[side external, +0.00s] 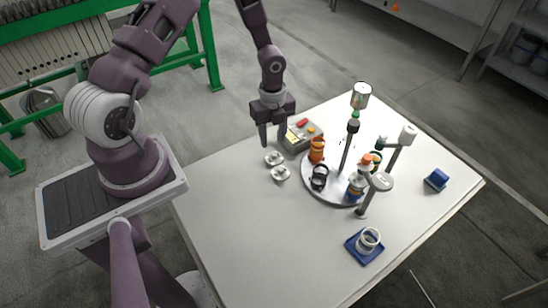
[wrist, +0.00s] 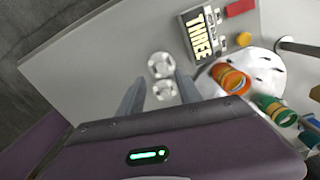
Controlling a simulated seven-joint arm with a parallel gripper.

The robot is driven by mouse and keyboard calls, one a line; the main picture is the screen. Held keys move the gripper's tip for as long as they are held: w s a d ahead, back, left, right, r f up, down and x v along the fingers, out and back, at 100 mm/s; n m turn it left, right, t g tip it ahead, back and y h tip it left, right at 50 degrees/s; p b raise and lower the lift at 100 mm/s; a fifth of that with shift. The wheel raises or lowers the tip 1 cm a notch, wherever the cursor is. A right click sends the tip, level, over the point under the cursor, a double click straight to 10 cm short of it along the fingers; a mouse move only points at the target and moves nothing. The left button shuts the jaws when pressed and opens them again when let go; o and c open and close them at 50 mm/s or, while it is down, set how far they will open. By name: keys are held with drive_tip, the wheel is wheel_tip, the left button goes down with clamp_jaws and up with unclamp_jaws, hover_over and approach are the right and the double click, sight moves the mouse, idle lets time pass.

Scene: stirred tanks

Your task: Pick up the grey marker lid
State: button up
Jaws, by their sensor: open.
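Two small round silver-grey lid-like pieces lie on the white table left of the round plate. One is the farther grey piece (side external: 274,158), also in the wrist view (wrist: 160,64). The other is the nearer grey piece (side external: 281,173), also in the wrist view (wrist: 165,90). I cannot tell which is the marker lid. My gripper (side external: 273,142) is open and empty above the table, close to the farther piece. In the wrist view both pieces show between my fingers (wrist: 160,80), which appear still above them.
The round plate (side external: 337,194) carries orange, black and blue vessels beneath tall stirrers. A blue tray (side external: 356,253) holds a white ring. The table's front left is clear.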

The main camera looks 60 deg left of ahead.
sight(274, 154)
wheel_tip(274, 154, down, 6)
drive_tip(key=shift+w+d+f, duration=0.1)
drive_tip(key=shift+w+f, duration=0.05)
drive_tip(key=shift+f, duration=0.05)
clamp_jaws()
